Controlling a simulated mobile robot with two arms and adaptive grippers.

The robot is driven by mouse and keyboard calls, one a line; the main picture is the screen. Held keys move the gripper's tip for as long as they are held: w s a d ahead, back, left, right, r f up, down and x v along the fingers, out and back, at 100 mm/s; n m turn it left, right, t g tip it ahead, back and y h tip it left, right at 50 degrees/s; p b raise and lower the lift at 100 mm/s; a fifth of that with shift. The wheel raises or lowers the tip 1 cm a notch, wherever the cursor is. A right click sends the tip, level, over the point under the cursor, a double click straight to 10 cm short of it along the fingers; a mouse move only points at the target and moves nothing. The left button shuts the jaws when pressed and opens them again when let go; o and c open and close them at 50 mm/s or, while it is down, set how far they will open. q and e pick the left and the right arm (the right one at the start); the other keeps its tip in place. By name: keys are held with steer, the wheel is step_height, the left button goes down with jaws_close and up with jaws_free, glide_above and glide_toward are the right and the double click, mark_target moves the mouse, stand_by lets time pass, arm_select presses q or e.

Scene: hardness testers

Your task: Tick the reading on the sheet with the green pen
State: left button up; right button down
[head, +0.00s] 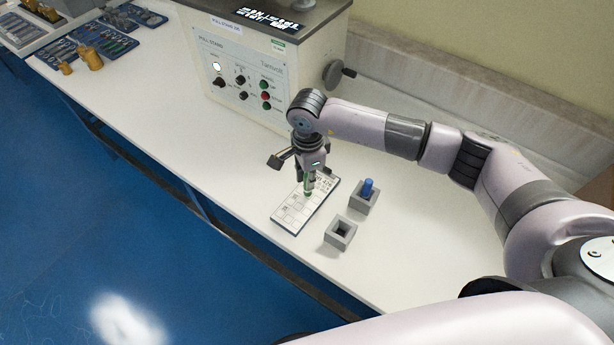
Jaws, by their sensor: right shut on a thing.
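The sheet (293,213) is a white printed page with boxes and text, lying on the white bench. My right gripper (308,180) is above it, pointing down, shut on the green pen (308,190). The pen is upright and its lower end is at or just above the sheet; I cannot tell whether it touches. The gripper hides part of the sheet's upper end. My left gripper is not in view.
A grey holder with a blue pen (368,187) and an empty grey holder (341,233) stand right of the sheet. A pull-stand tester (240,75) with buttons and knobs stands behind. Tool trays (105,40) lie at far left. The bench left of the sheet is clear.

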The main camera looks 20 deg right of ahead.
steer(key=shift+d, duration=0.25)
stand_by(0.6)
steer(key=shift+d+b, duration=0.25)
steer(key=shift+b, duration=0.6)
stand_by(0.5)
steer(key=shift+r+p, duration=1.35)
steer(key=shift+r, duration=1.7)
